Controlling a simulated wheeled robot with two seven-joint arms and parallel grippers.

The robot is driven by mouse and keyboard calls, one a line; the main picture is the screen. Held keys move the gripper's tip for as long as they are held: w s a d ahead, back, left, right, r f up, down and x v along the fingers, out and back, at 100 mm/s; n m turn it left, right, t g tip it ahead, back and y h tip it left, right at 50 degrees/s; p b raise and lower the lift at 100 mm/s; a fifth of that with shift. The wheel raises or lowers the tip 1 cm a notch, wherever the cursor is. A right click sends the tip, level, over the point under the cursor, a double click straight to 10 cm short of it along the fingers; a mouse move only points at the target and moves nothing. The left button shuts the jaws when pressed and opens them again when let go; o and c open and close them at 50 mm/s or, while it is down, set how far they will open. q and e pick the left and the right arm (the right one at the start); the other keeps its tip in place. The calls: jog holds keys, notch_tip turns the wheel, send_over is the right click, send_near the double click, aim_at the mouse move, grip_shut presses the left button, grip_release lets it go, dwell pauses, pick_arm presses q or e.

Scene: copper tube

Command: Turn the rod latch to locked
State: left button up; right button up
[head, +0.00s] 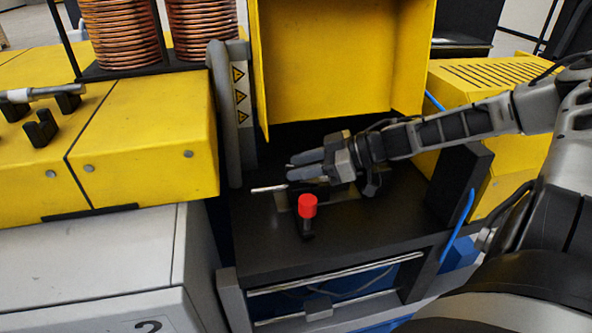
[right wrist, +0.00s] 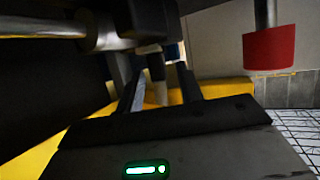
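A silver rod (head: 268,189) sticks out to the left from a small mount on the dark shelf of the machine. I take it to be the rod latch; a shiny rod also crosses the upper left of the right wrist view (right wrist: 60,28). A post with a red cap (head: 307,206) stands just in front of it; the red cap also shows at the upper right of the wrist view (right wrist: 270,48). My right gripper (head: 296,167) is just behind and above the rod. Its fingers (right wrist: 160,88) look apart in the wrist view. My left gripper is out of view.
A yellow cover (head: 330,60) rises behind my right gripper. A grey upright bar with warning labels (head: 228,115) stands to the left. Yellow housings (head: 145,140) with copper coils (head: 125,35) are further left. The front of the dark shelf (head: 350,235) is clear.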

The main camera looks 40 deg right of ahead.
jog(key=shift+w+a+f+b, duration=0.35)
jog(key=shift+w+f+b, duration=0.05)
jog(key=shift+f, duration=0.05)
jog(key=shift+w+a+r, duration=0.1)
jog(key=shift+w+r, duration=0.05)
